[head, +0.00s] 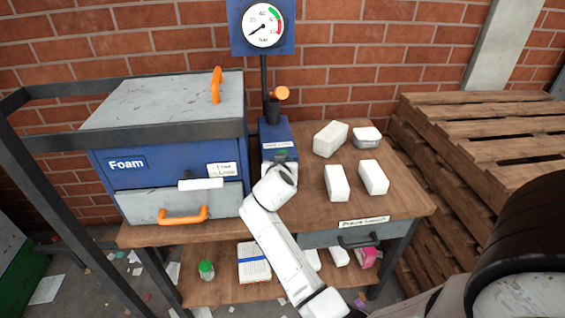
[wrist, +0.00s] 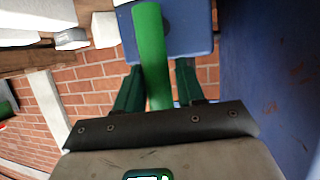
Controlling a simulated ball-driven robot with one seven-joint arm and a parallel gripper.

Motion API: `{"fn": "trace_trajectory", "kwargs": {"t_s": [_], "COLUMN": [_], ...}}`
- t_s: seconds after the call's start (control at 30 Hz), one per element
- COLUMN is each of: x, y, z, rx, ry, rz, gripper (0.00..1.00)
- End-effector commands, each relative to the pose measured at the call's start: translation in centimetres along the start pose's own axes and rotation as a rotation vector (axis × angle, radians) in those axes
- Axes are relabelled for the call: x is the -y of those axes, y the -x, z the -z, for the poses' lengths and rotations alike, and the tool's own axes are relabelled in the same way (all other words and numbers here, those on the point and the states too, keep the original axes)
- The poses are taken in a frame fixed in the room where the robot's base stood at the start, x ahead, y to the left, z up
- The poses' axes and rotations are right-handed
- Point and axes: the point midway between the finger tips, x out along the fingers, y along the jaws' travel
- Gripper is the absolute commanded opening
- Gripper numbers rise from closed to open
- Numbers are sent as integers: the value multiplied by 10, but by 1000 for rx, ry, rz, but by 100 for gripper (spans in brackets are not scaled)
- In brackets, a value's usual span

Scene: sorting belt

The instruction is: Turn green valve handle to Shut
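The green valve handle (wrist: 153,50) is a long bar in the wrist view, in front of a blue block (wrist: 196,28). In the head view only a small green patch (head: 282,155) shows above my gripper (head: 280,170), at the front of the blue valve block (head: 272,135). In the wrist view the two dark green fingers of my gripper (wrist: 158,85) stand on either side of the bar, very close to it. I cannot tell whether they press on it. A white label on the block is too small to read.
A blue foam cabinet (head: 172,155) with orange handles stands close on the left. White blocks (head: 337,182) lie on the wooden bench (head: 305,190) at right. A gauge (head: 263,26) is above the block. Wooden pallets (head: 480,150) are stacked at right.

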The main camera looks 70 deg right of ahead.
Motion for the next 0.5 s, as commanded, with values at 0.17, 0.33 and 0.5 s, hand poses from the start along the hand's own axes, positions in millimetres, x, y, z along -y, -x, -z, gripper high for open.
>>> {"fn": "trace_trajectory", "kwargs": {"t_s": [0.17,0.33,0.5], "x": [0,-1,0], "y": [0,0,9], "z": [1,1,0], "rx": [-1,-2,-2], "ry": [-2,-3,-3], "rz": [0,-1,0], "gripper": [53,53,53]}}
